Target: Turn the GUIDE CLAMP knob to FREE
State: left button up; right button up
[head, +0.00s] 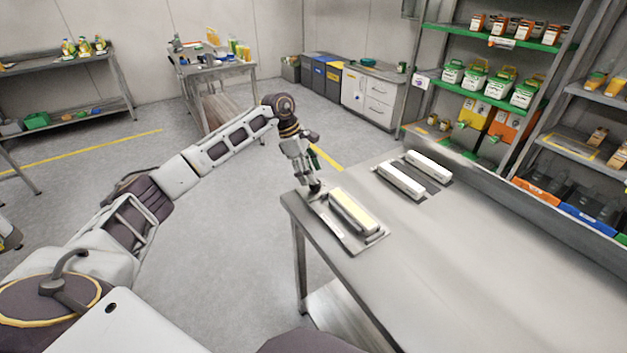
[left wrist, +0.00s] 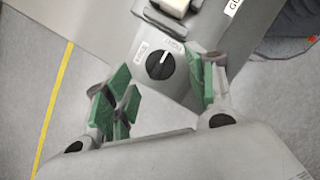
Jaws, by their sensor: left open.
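The guide clamp knob (left wrist: 159,66) is round and black with a short white pointer line, on the end of a grey plate in the left wrist view. The line points up in that view, slightly right, toward one of two small white labels; their words are too small to read surely. My left gripper (left wrist: 163,82) is open, its green-padded fingers apart on either side of the knob; contact with it cannot be told. My right gripper is not in view.
A long pale-yellow-topped block (head: 352,210) lies along the plate. Two white-topped bars (head: 401,181) lie farther back on the bench (head: 440,270). The bench's right part is clear. Shelves with boxes (head: 497,88) stand behind it.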

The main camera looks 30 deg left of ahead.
pick_arm(q)
jog(key=shift+x, duration=1.7)
jog(key=c, duration=1)
jog(key=shift+c, duration=0.2)
